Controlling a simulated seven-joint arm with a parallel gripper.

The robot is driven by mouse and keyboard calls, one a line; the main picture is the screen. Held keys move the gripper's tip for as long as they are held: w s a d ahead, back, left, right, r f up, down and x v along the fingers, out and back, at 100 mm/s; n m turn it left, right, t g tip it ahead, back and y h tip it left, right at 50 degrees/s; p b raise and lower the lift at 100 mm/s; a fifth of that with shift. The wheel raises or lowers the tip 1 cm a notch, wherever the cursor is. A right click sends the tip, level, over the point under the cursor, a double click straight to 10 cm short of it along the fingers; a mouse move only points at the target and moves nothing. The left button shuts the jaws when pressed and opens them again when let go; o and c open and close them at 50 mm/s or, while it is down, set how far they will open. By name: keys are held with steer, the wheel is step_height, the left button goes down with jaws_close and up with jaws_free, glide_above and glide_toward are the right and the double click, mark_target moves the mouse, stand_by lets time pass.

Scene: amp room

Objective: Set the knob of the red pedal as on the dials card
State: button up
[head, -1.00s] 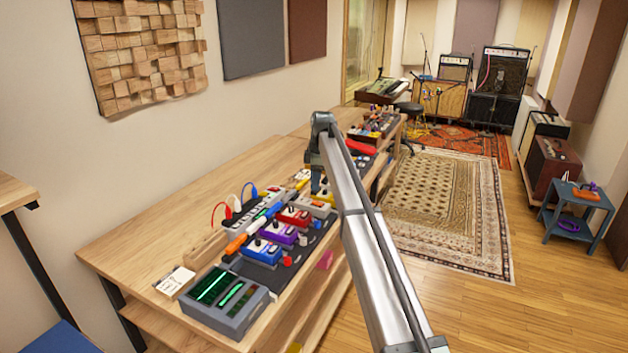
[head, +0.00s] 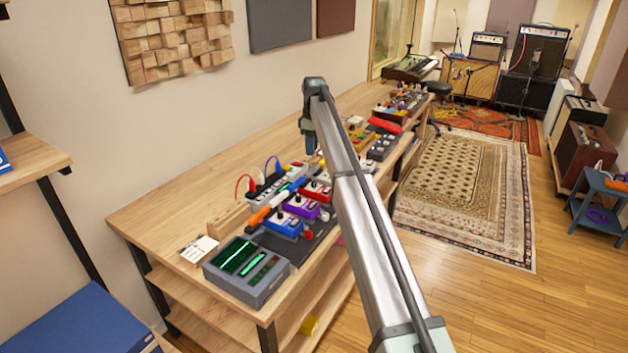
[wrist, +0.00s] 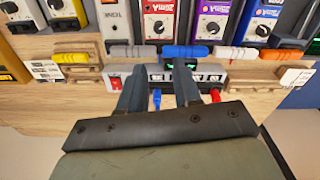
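The red pedal (head: 317,191) sits on the bench in the row of pedals, between the purple pedal and a pale pedal. In the wrist view its upper part (wrist: 159,24) shows at the top edge, with a dark knob and pale dial. My gripper (head: 311,152) is above the bench, behind the red pedal on the wall side. In the wrist view my gripper (wrist: 157,72) has its two fingers apart, with nothing held, over the white box with cables. A small white card (head: 198,249) lies at the bench's near end; its writing is too small to read.
A purple pedal (head: 302,206) and a blue pedal (head: 283,224) stand beside the red one. Colored markers lie behind the pedals. A grey device with green screens (head: 246,269) stands at the near end. The bench toward the wall is bare. Another card (wrist: 45,70) shows in the wrist view.

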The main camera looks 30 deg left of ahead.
mark_target(314, 182)
steer(key=f+m, duration=0.2)
steer(key=f, duration=0.2)
steer(key=f+m, duration=0.3)
steer(key=f, duration=0.2)
steer(key=f+m, duration=0.3)
steer(key=f, duration=0.1)
steer(key=shift+w+d+f, duration=0.15)
steer(key=shift+d+f, duration=0.2)
steer(key=shift+f, duration=0.05)
stand_by(0.3)
jaws_close()
